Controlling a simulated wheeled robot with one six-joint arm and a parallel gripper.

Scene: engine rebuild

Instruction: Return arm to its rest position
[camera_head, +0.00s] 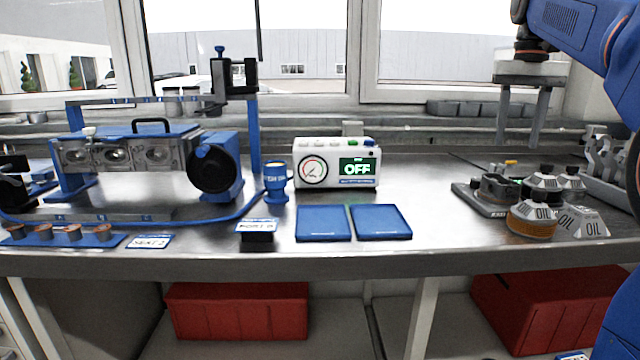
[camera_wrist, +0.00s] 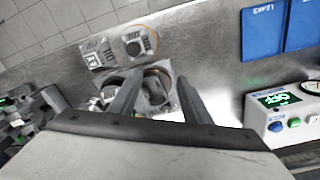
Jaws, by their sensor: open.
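My gripper (camera_head: 523,112) hangs from my blue arm at the upper right in the head view, its two grey fingers pointing down and apart. It is above the right part of the bench, over a grey tray (camera_head: 474,206) with dark round parts and oil containers (camera_head: 532,217). In the wrist view my gripper (camera_wrist: 158,88) shows two spread fingers with nothing held between them. Round metal parts (camera_wrist: 155,88) on the tray show beyond and between the fingers, partly hidden by them.
A white tester (camera_head: 337,164) reading OFF stands mid-bench, with two blue pads (camera_head: 353,222) in front. An engine fixture (camera_head: 150,160) fills the left side. A grey rack (camera_head: 610,165) stands at the right. Red bins (camera_head: 238,311) sit below. Bare bench lies between tester and tray.

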